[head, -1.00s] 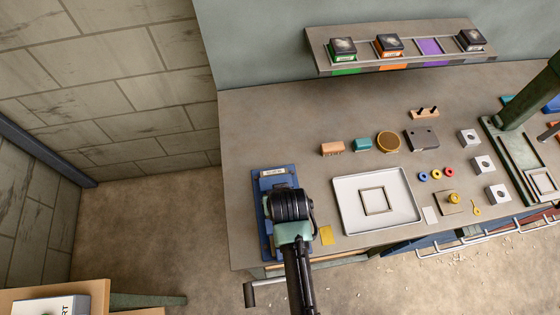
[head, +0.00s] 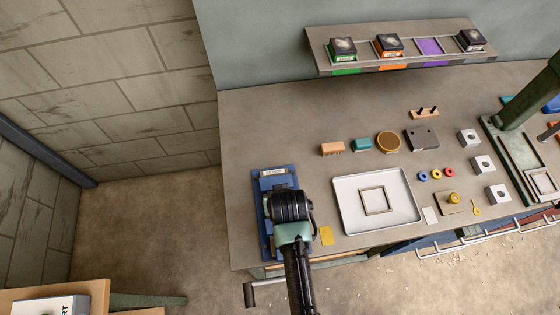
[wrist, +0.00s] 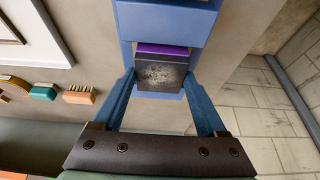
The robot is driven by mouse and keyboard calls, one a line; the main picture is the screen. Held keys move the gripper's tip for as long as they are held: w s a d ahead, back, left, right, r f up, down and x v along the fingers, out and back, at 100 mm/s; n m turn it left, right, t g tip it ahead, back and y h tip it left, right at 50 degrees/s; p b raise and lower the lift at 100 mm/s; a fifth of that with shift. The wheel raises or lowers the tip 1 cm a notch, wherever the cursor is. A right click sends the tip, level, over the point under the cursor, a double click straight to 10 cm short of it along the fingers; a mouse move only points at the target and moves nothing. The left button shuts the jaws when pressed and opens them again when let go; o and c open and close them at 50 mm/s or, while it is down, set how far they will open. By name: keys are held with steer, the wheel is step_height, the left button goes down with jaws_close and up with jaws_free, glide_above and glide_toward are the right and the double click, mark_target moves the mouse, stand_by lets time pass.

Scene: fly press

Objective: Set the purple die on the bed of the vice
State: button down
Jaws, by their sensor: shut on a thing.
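The purple die (wrist: 161,72) shows in the wrist view as a dark speckled block with a purple strip along its far edge. My gripper (wrist: 158,82) is shut on it, with one blue finger at each side. The blue vice (wrist: 166,24) lies beyond and around the die in that view. In the head view the vice (head: 270,180) sits at the bench's left front corner, and my arm hides the die and most of the vice bed. I cannot tell whether the die touches the bed.
A white tray (head: 345,220) with a square frame stands right of the vice, with a yellow card (head: 326,235) between. A brush (head: 333,148) and a teal block (head: 362,144) lie behind. The back shelf (head: 360,52) has an empty purple slot (head: 430,46).

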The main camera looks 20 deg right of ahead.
steer(key=shift+w+f, duration=0.1)
steer(key=shift+f, duration=0.1)
stand_by(1.4)
steer(key=shift+c, duration=0.6)
jaws_free()
steer(key=shift+o, duration=0.6)
steer(key=shift+s+f, duration=0.15)
steer(key=shift+s, duration=0.05)
steer(key=b+v, duration=0.1)
steer(key=v, duration=1.2)
